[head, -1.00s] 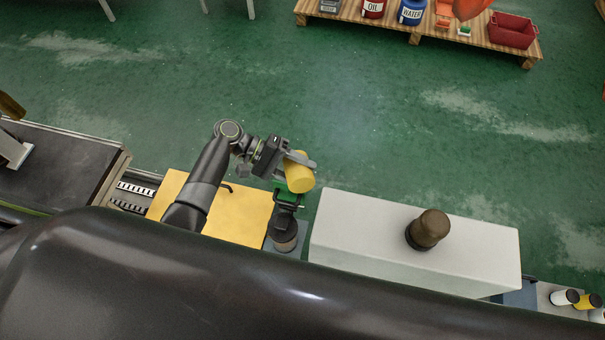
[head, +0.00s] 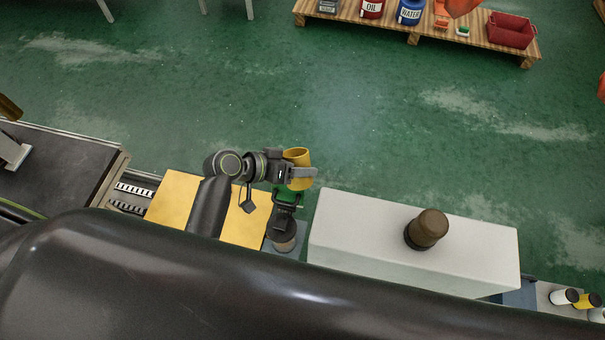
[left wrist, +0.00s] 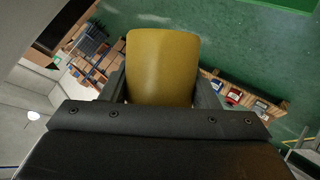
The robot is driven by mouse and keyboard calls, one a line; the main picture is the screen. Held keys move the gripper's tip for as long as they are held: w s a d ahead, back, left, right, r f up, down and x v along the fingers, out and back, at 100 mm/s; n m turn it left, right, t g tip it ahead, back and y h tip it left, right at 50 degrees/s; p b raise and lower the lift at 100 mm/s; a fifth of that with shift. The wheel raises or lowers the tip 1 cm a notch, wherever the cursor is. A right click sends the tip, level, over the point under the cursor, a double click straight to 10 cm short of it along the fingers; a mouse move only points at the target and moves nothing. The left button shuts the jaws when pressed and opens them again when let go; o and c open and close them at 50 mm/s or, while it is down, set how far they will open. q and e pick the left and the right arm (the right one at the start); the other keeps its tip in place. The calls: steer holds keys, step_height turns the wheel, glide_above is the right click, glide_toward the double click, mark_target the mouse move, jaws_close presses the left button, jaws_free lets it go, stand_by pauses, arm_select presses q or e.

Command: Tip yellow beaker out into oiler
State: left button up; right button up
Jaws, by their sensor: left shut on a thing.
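My left gripper (head: 299,172) is shut on the yellow beaker (head: 297,155), its fingers on either side of it. In the head view the beaker's open mouth shows at its top, and it looks close to upright. The left wrist view also shows the beaker (left wrist: 162,66) between the fingers. Below the gripper in the head view is a green and black device (head: 286,197), perhaps the oiler, partly hidden by the gripper. I cannot tell the height gap between them. My right gripper is not in view.
A white block (head: 400,230) with a brown cylinder (head: 427,229) on it stands right of the device. A yellow board (head: 175,200) lies to the left, under my arm. A conveyor (head: 60,165) is farther left. Small white and yellow cups (head: 586,301) stand at far right. Open floor lies beyond.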

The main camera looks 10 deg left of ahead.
arm_select(q)
steer(key=shift+a+m+t+b, duration=0.1)
steer(key=shift+m+t+b, duration=0.3)
steer(key=shift+t+b, duration=0.25)
steer(key=shift+r+m+t+y+b, duration=0.2)
steer(key=shift+m+t+y+b, duration=0.35)
steer(key=shift+b, duration=0.6)
steer(key=shift+r+m+t+b, duration=0.2)
steer(key=shift+m+t+b, duration=0.65)
steer(key=shift+b, duration=1.15)
steer(key=shift+r+t+b, duration=0.15)
steer(key=shift+t+b, duration=0.2)
steer(key=shift+a, duration=0.15)
steer(key=shift+r+m, duration=0.15)
steer(key=shift+m, duration=0.15)
